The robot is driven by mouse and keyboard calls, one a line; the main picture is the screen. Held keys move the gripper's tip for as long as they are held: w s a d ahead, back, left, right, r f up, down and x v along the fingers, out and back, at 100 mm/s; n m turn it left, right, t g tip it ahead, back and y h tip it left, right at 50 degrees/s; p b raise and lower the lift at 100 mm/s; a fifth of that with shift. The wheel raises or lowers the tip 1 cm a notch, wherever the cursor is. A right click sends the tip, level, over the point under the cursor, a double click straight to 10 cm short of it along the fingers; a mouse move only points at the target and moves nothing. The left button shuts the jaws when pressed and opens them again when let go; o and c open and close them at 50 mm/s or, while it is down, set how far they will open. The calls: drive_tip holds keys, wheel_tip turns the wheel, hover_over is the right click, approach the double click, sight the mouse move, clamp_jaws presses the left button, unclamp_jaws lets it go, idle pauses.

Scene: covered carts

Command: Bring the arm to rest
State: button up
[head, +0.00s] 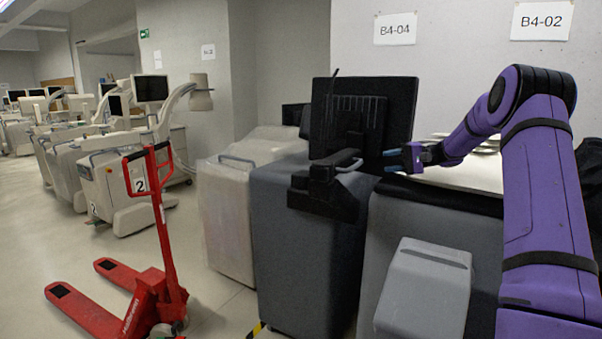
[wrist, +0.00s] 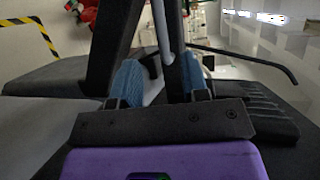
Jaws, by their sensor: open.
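My purple arm reaches from the right side of the head view, bent at the elbow, toward the middle. My gripper (head: 388,161) points left, in front of the right part of the black monitor (head: 401,105) that stands on a grey covered cart (head: 300,240). In the wrist view, the two blue finger pads of my gripper (wrist: 160,82) are apart. Nothing shows held between them. The dark monitor arm and frame appear just beyond the fingers; I cannot tell whether they touch.
A white surface (head: 470,173) with flat items lies under my forearm. A grey box-like cover (head: 425,290) stands in front. A red pallet jack (head: 150,290) is at left, with open floor around it. Several medical carts line the left. Signs B4-04 and B4-02 hang behind.

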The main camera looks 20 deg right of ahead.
drive_tip(key=s+a+r+n+g+h, duration=0.2)
drive_tip(key=s+a+r+g+h, duration=0.15)
drive_tip(key=s+a, duration=0.7)
drive_tip(key=s+a+r+n+g+h, duration=0.15)
drive_tip(key=s+a+r+h, duration=0.45)
drive_tip(key=a, duration=0.8)
drive_tip(key=s+a+f+n+t+h, duration=0.1)
drive_tip(key=s+a+f+h, duration=0.1)
drive_tip(key=s, duration=1.1)
drive_tip(key=s+a+f+n+t+h, duration=0.1)
drive_tip(key=s+a+f+n+h, duration=0.1)
drive_tip(key=s, duration=1.2)
drive_tip(key=shift+f, duration=0.55)
drive_tip(key=shift+h, duration=0.25)
